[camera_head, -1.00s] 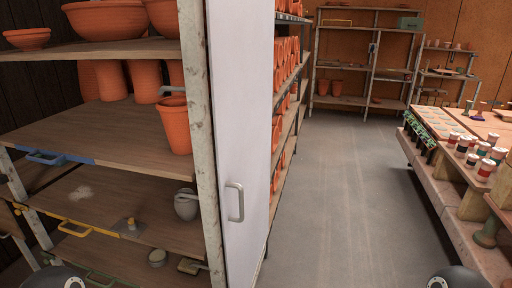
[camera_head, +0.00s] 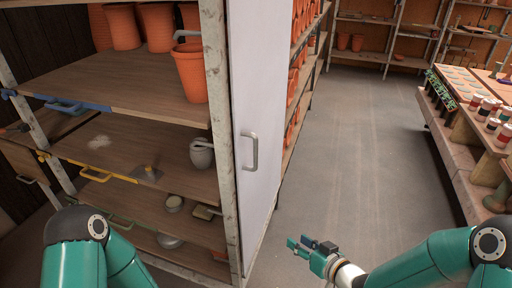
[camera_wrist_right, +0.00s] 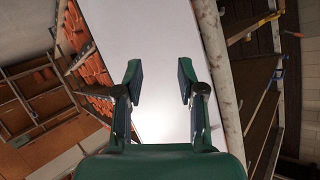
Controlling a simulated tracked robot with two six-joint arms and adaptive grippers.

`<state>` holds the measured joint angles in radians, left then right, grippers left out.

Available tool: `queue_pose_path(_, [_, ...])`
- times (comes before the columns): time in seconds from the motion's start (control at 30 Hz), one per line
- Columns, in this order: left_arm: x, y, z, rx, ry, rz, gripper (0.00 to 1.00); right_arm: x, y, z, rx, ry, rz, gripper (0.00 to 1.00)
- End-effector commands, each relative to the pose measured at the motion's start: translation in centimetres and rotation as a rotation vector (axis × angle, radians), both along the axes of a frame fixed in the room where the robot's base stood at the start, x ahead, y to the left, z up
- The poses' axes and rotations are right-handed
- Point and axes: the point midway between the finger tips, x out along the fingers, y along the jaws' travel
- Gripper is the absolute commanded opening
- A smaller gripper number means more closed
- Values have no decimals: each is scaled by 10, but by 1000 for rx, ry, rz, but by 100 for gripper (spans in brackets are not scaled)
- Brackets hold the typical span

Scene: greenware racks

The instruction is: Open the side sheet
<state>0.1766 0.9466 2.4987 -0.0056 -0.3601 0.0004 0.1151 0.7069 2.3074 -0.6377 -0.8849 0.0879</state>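The side sheet (camera_head: 262,90) is a tall white panel on the end of the shelf rack. It appears closed against the rack. Its grey bar handle (camera_head: 250,151) is upright near the sheet's left edge. My right gripper (camera_head: 303,245) is low in front of the aisle, right of and below the handle, apart from it. In the right wrist view my right gripper (camera_wrist_right: 160,78) is open and empty, with the white sheet (camera_wrist_right: 150,40) beyond its fingers. The handle is not visible there. My left arm shows at lower left, but its gripper is out of view.
The rack's wooden shelves (camera_head: 150,92) hold terracotta pots (camera_head: 191,72) and a grey watering can (camera_head: 201,153). A bench (camera_head: 458,155) with small jars stands at right. The grey aisle floor (camera_head: 350,140) between is clear. More shelving stands at the back.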

Motion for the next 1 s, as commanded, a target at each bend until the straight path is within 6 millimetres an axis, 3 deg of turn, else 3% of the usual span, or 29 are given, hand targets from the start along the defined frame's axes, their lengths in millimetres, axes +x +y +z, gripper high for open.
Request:
queue_pose_path(0.03, [0,0,1,0,0,0,40,16,5,49,6,-146,42,39])
queue_pose_path(0.13, [0,0,2,0,0,0,40,29,15,127,3,-368,119,39])
queue_pose_path(0.2, [0,0,2,0,0,0,40,30,18,162,-11,-455,146,39])
queue_pose_path(0.3, [0,0,2,0,0,0,40,30,20,189,-18,-509,149,39])
queue_pose_path(0.57, [0,0,9,0,0,0,40,43,37,197,-18,-521,157,39])
queue_pose_path(1.0, [0,0,37,0,0,0,40,111,97,197,-18,-519,157,39])
